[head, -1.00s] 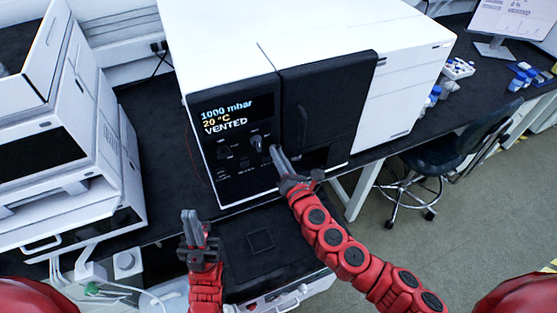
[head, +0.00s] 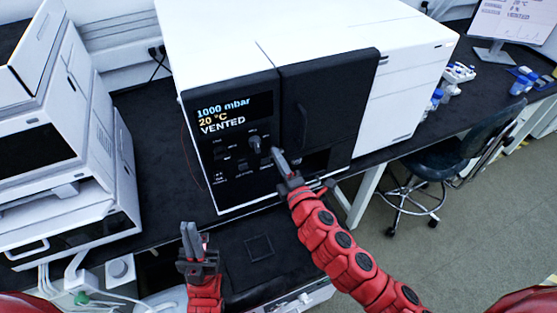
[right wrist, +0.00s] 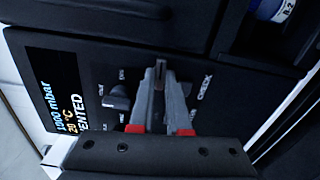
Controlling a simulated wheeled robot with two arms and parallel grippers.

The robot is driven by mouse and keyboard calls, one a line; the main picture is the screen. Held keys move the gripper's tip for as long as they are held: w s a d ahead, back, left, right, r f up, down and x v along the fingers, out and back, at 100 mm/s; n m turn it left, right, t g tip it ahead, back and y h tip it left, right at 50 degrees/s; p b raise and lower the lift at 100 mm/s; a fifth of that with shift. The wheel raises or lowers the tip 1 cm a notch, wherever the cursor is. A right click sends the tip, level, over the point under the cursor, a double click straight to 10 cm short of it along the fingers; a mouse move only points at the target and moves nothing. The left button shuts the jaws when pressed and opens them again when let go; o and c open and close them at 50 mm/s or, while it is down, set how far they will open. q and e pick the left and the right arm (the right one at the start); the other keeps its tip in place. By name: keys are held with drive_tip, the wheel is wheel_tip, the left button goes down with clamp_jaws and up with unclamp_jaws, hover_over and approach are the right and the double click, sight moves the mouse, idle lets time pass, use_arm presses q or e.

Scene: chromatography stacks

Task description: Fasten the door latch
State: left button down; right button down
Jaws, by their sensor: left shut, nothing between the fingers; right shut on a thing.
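The black door (head: 325,105) on the front of the white instrument looks closed. My right gripper (head: 276,153) is at the lower edge between the control panel and the door. In the right wrist view, its grey fingers (right wrist: 160,80) are shut on a small thin brownish piece (right wrist: 160,70), apparently the door latch. The fingers hide most of it, so I cannot tell which way it points. My left gripper (head: 190,235) is shut and empty, low in front of the bench, away from the door.
The panel's display (head: 233,113) reads 1000 mbar, 20 °C, VENTED. A knob (head: 255,146) sits just left of my right gripper; it also shows in the right wrist view (right wrist: 117,98). A white instrument stack (head: 60,150) stands left. A stool (head: 440,165) is at the right.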

drive_tip(key=shift+m, duration=0.5)
drive_tip(key=c, duration=0.9)
unclamp_jaws()
drive_tip(key=p+v, duration=0.3)
drive_tip(key=v, duration=1.4)
drive_tip(key=shift+s, duration=0.15)
